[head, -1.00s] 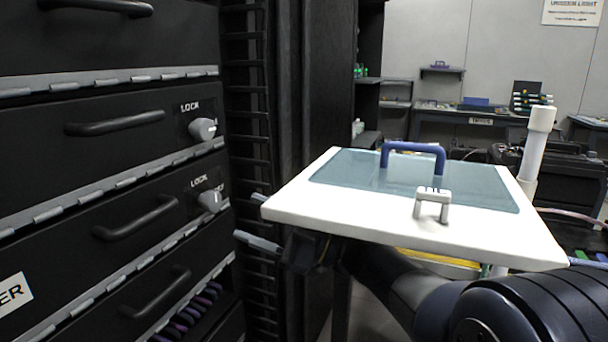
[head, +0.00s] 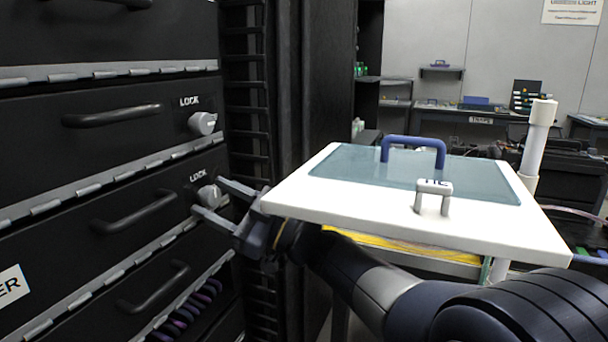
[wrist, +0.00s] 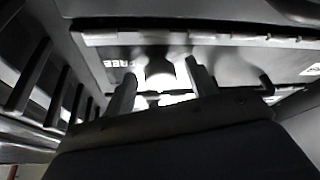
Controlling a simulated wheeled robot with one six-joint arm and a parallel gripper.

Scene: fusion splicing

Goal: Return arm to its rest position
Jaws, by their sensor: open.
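My gripper (head: 207,196) is at the front of the black drawer cabinet, its two grey fingers apart. The lower grey knob (head: 209,195), below a "LOCK" label, shows between the fingertips in the head view. In the wrist view my gripper (wrist: 162,88) also shows open, with the bright knob (wrist: 160,70) between its fingers and a "FREE" label beside it. I cannot tell whether either finger touches the knob. My arm reaches in from the lower right, under the white tray-like panel.
The white panel (head: 330,218) with a blue handle (head: 413,142) stands close above my arm. An upper knob (head: 202,123) and bar handles (head: 135,212) stick out from the cabinet drawers. Yellow material (head: 400,253) lies under the panel. A white post (head: 537,140) stands at right.

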